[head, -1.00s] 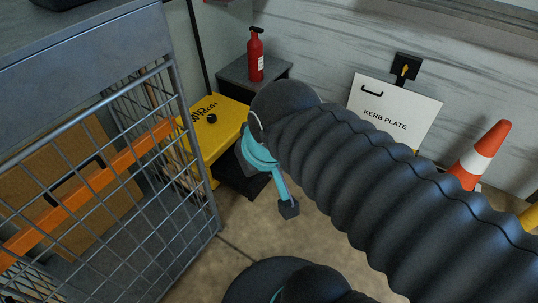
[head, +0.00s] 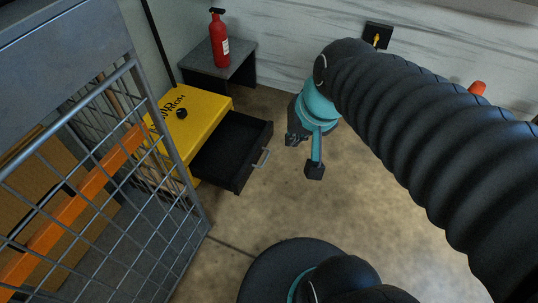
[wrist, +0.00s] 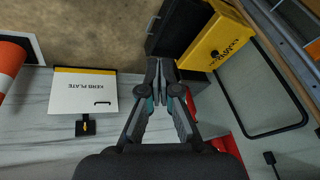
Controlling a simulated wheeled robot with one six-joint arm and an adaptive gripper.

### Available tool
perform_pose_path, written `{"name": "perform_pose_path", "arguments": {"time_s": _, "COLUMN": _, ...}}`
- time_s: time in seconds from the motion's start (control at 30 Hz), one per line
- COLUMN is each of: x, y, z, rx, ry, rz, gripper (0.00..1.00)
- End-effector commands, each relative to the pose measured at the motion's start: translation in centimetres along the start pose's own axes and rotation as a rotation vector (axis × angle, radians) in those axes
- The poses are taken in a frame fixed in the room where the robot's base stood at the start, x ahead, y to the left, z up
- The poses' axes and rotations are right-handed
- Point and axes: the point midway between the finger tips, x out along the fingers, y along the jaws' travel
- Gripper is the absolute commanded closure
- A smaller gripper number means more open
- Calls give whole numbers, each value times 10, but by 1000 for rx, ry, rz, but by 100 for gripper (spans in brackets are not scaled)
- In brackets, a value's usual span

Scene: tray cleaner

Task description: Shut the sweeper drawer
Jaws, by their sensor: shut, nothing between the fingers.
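The yellow sweeper (head: 196,112) stands behind the wire cage in the head view. Its black drawer (head: 232,152) is pulled out toward the right, with a grey handle (head: 262,159) on its front. My gripper (head: 297,139) is to the right of the drawer front, apart from it in the picture. In the wrist view, the fingers of my gripper (wrist: 165,72) are together and empty. There the sweeper (wrist: 216,42) is at the upper right, with the dark drawer (wrist: 175,28) beyond the fingertips.
A wire cage (head: 128,185) with an orange bar (head: 72,208) stands at the left. A red extinguisher (head: 220,40) stands on a grey stand (head: 236,62) by the wall. The kerb plate board (wrist: 83,92) and a cone (wrist: 12,62) show in the wrist view.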

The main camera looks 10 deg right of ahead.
Motion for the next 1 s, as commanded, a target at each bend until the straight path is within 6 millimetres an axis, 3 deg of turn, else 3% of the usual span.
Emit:
{"name": "perform_pose_path", "arguments": {"time_s": 0.03, "x": 20, "y": -1, "z": -6, "rx": 72, "ry": -39, "rz": -24, "gripper": 100}}
{"name": "perform_pose_path", "arguments": {"time_s": 0.3, "x": 100, "y": -9, "z": -44, "rx": 485, "ry": -194, "rz": -149, "gripper": 100}}
{"name": "perform_pose_path", "arguments": {"time_s": 0.57, "x": 189, "y": 2, "z": -82, "rx": 910, "ry": -323, "rz": -235, "gripper": 100}}
{"name": "perform_pose_path", "arguments": {"time_s": 0.77, "x": 267, "y": 24, "z": -105, "rx": 1255, "ry": -405, "rz": -280, "gripper": 100}}
{"name": "perform_pose_path", "arguments": {"time_s": 1.0, "x": 368, "y": 67, "z": -117, "rx": 1673, "ry": -482, "rz": -307, "gripper": 100}}
